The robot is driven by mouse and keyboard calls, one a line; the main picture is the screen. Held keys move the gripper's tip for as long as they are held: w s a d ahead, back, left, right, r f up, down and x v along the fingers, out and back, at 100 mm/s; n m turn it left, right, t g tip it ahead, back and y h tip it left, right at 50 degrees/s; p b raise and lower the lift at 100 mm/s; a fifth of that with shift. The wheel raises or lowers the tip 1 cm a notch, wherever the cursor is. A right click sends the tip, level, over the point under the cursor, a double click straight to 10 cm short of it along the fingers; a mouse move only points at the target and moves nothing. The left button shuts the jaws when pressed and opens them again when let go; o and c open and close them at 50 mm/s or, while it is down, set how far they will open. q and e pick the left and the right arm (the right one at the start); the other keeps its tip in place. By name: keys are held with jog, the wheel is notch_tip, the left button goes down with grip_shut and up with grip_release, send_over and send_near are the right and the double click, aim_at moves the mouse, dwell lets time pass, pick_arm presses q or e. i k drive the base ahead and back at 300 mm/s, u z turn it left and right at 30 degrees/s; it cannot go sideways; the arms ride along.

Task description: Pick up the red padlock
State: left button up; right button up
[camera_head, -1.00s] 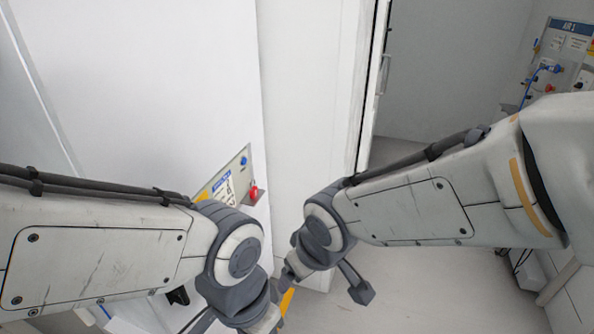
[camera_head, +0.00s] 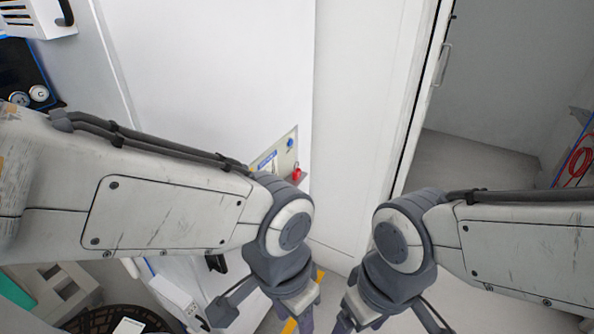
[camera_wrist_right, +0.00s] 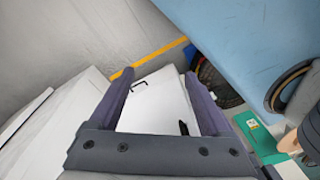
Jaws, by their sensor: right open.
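The red padlock (camera_head: 297,175) is small in the head view. It is at the lower right edge of a pale panel (camera_head: 277,158) with a blue label and a blue knob, against the white wall. My left gripper (camera_head: 304,324) is below the padlock, at the bottom edge and cut off, so its jaws cannot be judged. My right gripper (camera_head: 345,324) is also low in the head view, right of the left one and apart from the padlock. In the right wrist view the right gripper (camera_wrist_right: 158,78) is open, with nothing held between its fingers. The padlock is not visible there.
A doorway with a handled door edge (camera_head: 438,65) opens at the right. A red coiled hose (camera_head: 578,160) hangs at the far right. A round dark grate (camera_head: 115,320) and a green item (camera_head: 14,290) are at lower left.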

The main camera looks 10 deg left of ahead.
aim_at(296, 173)
jog(key=z, duration=1.35)
jog(key=i, duration=0.9)
jog(key=u, duration=1.95)
